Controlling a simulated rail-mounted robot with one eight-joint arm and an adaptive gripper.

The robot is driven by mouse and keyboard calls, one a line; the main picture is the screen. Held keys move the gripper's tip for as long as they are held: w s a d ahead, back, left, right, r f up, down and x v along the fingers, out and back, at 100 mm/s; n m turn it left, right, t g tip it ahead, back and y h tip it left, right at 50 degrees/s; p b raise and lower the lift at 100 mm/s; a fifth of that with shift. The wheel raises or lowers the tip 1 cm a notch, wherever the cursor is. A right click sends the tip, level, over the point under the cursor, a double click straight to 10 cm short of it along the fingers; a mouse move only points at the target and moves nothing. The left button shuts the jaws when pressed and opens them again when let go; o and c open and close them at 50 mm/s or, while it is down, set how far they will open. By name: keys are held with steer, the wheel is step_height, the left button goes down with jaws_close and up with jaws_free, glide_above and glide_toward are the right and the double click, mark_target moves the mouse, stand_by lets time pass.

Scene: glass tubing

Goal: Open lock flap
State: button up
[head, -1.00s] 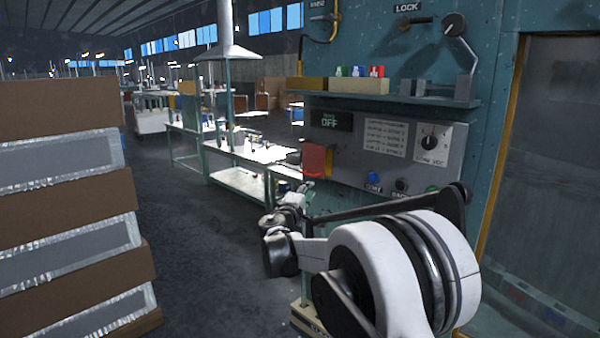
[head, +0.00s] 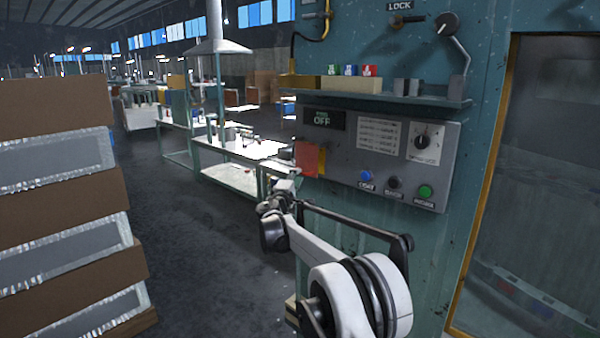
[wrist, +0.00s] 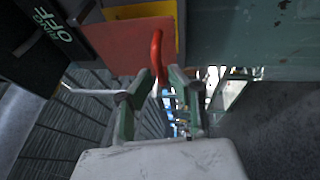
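The lock flap appears to be the red plate (head: 306,157) at the left end of the grey control panel (head: 400,150). A yellow strip shows beside it. In the wrist view the red plate (wrist: 125,42) lies in front of a yellow plate (wrist: 145,11). A red curved handle (wrist: 156,52) shows at the plate's edge. My gripper (wrist: 160,80) has its two fingers apart, with the lower end of the handle appearing between or just beyond their tips. I cannot tell whether they touch it. In the head view the fingertips are not clear.
The panel has blue, black and green buttons (head: 426,191) and a rotary dial (head: 422,142). A shelf (head: 380,97) with small boxes sits above it. Workbenches (head: 230,178) stand behind on the left. Stacked brown boxes (head: 60,200) stand at the near left, with open floor between.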

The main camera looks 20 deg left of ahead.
mark_target(305, 160)
steer(key=shift+w+r, duration=0.15)
steer(key=shift+w, duration=0.65)
steer(key=shift+w+r, duration=0.1)
steer(key=shift+w, duration=0.7)
jaws_close()
